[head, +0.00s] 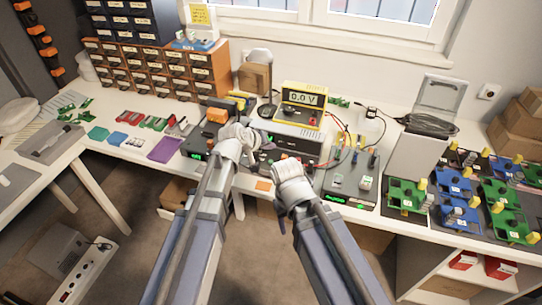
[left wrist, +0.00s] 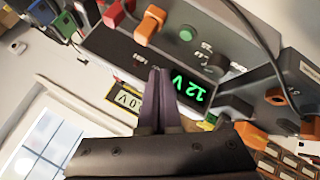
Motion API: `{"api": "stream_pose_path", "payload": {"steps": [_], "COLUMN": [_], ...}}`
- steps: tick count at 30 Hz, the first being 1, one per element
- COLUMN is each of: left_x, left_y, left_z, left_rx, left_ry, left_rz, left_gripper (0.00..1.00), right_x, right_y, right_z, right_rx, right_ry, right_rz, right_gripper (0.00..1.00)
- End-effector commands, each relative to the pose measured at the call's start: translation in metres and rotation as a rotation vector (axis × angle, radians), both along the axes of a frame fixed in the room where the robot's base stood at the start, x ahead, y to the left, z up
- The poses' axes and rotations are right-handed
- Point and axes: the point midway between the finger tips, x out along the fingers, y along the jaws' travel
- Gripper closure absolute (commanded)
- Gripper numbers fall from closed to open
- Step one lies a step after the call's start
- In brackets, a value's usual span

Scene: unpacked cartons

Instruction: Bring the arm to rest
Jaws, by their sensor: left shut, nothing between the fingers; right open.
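My left gripper (head: 262,142) is above the front part of the bench, near the middle. In the left wrist view its two fingers (left wrist: 162,100) are together with nothing between them. They point toward a dark device (left wrist: 150,55) with a green 12 V display; I cannot tell whether they touch it. My right gripper (head: 294,205) is lower, at the bench's front edge. Its fingers are mostly hidden by the wrist from above, and no object shows in it.
A yellow multimeter (head: 303,96) reading 0.0 V stands on a grey unit behind the grippers. A dark test station (head: 350,180) is right of my right gripper. Drawer cabinets (head: 160,70) stand at back left. Green and blue fixtures (head: 408,194) fill the right. Open floor (head: 125,190) lies front left.

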Motion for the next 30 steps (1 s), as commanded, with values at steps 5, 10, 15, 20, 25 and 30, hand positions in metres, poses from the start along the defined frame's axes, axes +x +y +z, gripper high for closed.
{"api": "stream_pose_path", "payload": {"steps": [5, 10, 15, 20, 25, 30], "left_x": [0.0, 0.0, 0.0, -0.008, -0.085, -0.179], "left_y": [0.0, 0.0, 0.0, -0.002, -0.006, 0.016], "left_z": [0.013, 0.012, 0.012, 0.011, -0.004, -0.015], "left_rx": [0.0, 0.0, 0.0, 0.019, 0.21, 0.474], "left_ry": [0.0, 0.0, 0.0, 0.014, 0.157, 0.362], "left_rz": [0.0, 0.0, 0.0, -0.017, -0.169, -0.332], "left_gripper": [1.0, 1.0, 1.0, 1.0, 1.0, 1.0], "right_x": [0.0, 0.0, 0.0, 0.0, 0.0, 0.0], "right_y": [0.0, 0.0, 0.0, 0.0, 0.0, 0.0], "right_z": [0.013, 0.012, 0.012, 0.014, 0.03, 0.046], "right_rx": [0.0, 0.0, 0.0, 0.0, 0.0, 0.0], "right_ry": [0.0, 0.0, 0.0, 0.0, 0.0, 0.0], "right_rz": [0.0, 0.0, 0.0, -0.001, -0.001, -0.001], "right_gripper": [0.44, 0.44, 0.44, 0.44, 0.44, 0.44]}}
